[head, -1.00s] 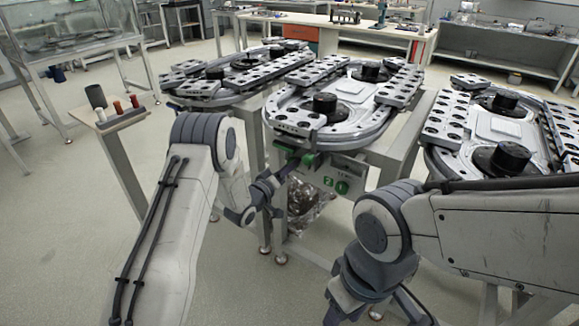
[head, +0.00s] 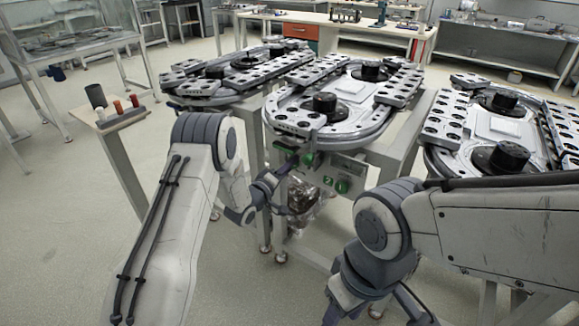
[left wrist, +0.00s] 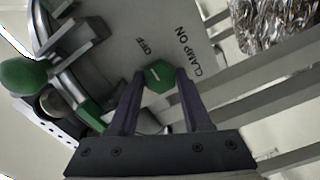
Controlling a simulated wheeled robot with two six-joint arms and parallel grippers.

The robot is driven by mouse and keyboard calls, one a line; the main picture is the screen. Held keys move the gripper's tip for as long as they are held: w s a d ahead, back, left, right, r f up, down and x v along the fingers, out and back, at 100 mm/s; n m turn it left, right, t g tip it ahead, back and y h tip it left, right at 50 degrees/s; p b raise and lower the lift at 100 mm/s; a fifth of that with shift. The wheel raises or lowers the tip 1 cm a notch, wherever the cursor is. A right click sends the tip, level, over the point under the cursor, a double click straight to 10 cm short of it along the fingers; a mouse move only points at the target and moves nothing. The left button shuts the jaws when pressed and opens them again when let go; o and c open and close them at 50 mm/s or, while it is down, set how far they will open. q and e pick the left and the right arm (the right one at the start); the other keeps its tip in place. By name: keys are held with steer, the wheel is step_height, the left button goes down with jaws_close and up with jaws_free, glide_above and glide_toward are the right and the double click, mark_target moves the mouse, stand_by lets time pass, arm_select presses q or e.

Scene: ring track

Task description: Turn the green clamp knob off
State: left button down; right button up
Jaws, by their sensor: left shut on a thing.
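The green clamp knob (left wrist: 158,76) sits on a grey panel between the fingers of my left gripper (left wrist: 157,82) in the left wrist view. The fingers are shut on it, one on each side. A pale line on the knob tilts up and left, roughly toward the OFF lettering (left wrist: 147,47). The CLAMP ON lettering (left wrist: 188,52) is to the right. In the head view my left gripper (head: 288,168) is at the front of the middle ring track (head: 345,128), beside its front panel (head: 350,168).
A round green handle (left wrist: 24,75) is left of my fingers in the wrist view. A crumpled foil bag (head: 303,196) hangs below the panel. Other ring tracks stand on both sides. A small stand with spools (head: 118,118) is at left. Open floor lies at left.

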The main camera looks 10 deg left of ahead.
arm_select(q)
steer(key=shift+c, duration=1.7)
jaws_free()
steer(key=v, duration=1)
steer(key=shift+s, duration=0.25)
